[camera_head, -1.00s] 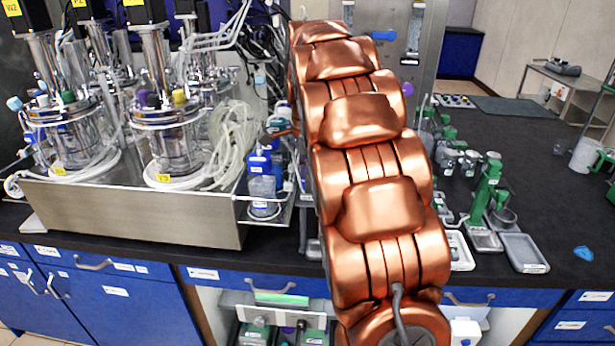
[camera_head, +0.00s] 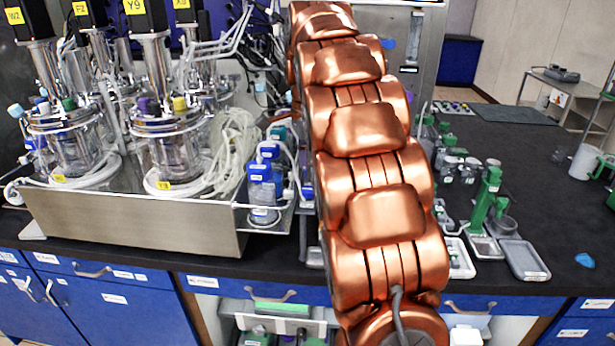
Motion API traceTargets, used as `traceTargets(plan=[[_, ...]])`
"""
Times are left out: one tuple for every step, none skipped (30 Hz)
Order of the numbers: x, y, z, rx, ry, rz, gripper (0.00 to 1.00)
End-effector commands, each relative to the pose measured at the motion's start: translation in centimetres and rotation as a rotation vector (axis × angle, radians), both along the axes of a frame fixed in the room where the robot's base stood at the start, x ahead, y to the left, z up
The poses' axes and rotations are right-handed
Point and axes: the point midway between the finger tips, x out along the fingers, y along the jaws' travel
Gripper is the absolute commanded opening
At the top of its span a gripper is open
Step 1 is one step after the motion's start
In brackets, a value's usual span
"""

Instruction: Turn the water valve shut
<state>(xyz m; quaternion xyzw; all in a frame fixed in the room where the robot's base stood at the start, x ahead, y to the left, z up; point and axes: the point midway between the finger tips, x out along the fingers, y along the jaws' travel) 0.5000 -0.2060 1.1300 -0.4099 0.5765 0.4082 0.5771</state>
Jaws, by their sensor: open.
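My copper-coloured arm rises through the middle of the head view and covers much of the metal panel (camera_head: 425,45) behind the bench. My gripper is not in view; the far end of the arm is hidden behind its own links. A small blue part (camera_head: 389,43) shows on the panel just right of the arm, mostly covered by it. It may be a valve handle, but I cannot tell if it is the water valve or how it is turned.
Twin glass bioreactors (camera_head: 168,150) stand on a steel base (camera_head: 130,220) at left, with loose tubing and blue-capped bottles (camera_head: 262,185) beside the arm. Green-and-grey lab equipment (camera_head: 487,200) and a grey tray (camera_head: 524,260) stand at right.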

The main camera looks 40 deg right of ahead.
Motion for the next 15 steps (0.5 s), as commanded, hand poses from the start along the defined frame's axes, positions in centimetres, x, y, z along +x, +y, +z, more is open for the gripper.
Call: traceTargets(plan=[[0.1,0.0,0.5,-0.001,-0.002,0.0,0.58],[0.1,0.0,0.7,0.0,-0.001,0.0,0.58],[0.0,0.0,1.0,0.0,0.001,0.0,0.58],[0.0,0.0,1.2,0.002,0.002,0.0,0.58],[0.0,0.0,1.4,0.001,0.002,0.0,0.58],[0.0,0.0,1.7,0.0,0.001,0.001,0.58],[0.0,0.0,1.8,0.0,0.0,0.001,0.58],[0.0,0.0,1.9,0.0,-0.001,0.001,0.58],[0.0,0.0,2.1,0.0,-0.001,0.001,0.58],[0.0,0.0,2.1,0.0,-0.001,0.001,0.58],[0.0,0.0,2.2,0.0,0.0,0.001,0.58],[0.0,0.0,2.2,0.0,0.0,0.0,0.58],[0.0,0.0,2.2,0.0,0.0,0.0,0.58],[0.0,0.0,2.2,0.0,0.001,0.0,0.58],[0.0,0.0,2.2,0.0,0.001,0.0,0.58]])
